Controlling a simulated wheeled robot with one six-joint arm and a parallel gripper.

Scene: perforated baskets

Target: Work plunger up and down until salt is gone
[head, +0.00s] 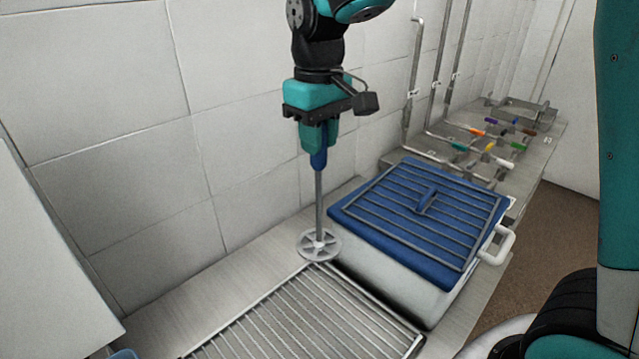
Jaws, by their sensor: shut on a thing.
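The plunger (319,207) is a grey rod with a blue handle at its top and a round, spoked grey disc (319,245) at its lower end. It hangs upright. My gripper (319,143) is shut on the blue handle and points straight down. The disc is at the back corner of the metal grate, left of the bin with the blue lid; I cannot tell whether it touches the surface. No salt shows in this view.
A white bin (395,270) with a blue slatted lid (420,210) and a side handle stands right of the plunger. A metal grate (310,320) lies in front. Pipes and coloured valve handles (489,147) line the back right counter. A tiled wall (130,130) stands behind.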

